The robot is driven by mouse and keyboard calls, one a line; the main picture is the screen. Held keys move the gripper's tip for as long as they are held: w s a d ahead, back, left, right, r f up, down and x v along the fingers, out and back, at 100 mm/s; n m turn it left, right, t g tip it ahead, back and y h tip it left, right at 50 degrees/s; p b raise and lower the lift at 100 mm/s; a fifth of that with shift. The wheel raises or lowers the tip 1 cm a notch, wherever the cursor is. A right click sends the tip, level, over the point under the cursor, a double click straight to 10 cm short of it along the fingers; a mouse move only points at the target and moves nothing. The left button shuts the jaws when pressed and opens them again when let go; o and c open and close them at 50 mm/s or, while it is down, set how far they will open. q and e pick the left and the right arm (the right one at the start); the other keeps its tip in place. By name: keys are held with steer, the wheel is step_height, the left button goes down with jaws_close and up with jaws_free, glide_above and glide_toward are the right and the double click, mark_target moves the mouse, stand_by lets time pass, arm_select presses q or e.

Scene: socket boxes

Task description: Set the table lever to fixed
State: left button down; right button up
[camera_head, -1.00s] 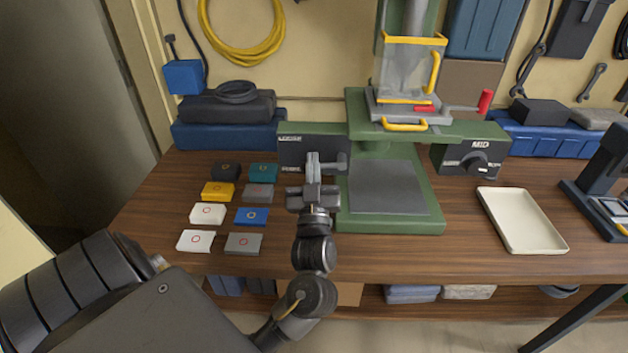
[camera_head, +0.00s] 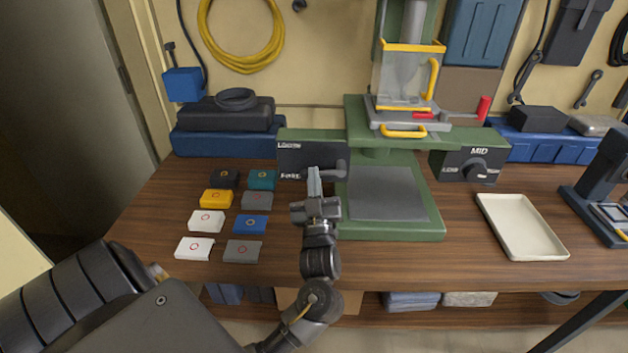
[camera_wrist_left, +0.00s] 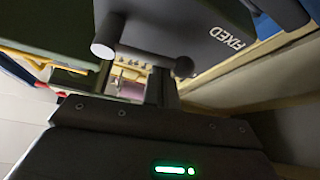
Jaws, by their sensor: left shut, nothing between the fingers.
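The table lever (camera_head: 333,174) is a dark grey handle at the lower right of the black box (camera_head: 300,160) on the green machine's left side. The box reads LOOSE at its top and FIXED lower down. The handle lies roughly level beside the lower label. My left gripper (camera_head: 314,182) is shut and empty, its tips just in front of the box and close to the lever; I cannot tell whether they touch. In the left wrist view the lever (camera_wrist_left: 135,57) crosses just beyond the gripper, with the FIXED lettering to its right. My right gripper is out of view.
Several small coloured boxes (camera_head: 205,222) lie in two columns left of the gripper. The green machine base (camera_head: 395,228) is to the right, with a MID knob box (camera_head: 465,163) and a cream tray (camera_head: 519,250) beyond. The front strip of the wooden table is clear.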

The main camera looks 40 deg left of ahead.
arm_select(q)
steer(key=shift+w+d+f+n+g+y+b, duration=0.15)
steer(key=shift+f+n+g+b, duration=0.1)
steer(key=shift+f+n, duration=0.3)
steer(key=shift+d+f+n+g+y+b, duration=0.15)
steer(key=shift+f+n+g, duration=0.1)
steer(key=shift+f+n, duration=0.3)
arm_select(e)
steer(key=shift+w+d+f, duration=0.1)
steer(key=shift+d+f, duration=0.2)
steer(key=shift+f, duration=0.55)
arm_select(q)
steer(key=shift+r, duration=0.1)
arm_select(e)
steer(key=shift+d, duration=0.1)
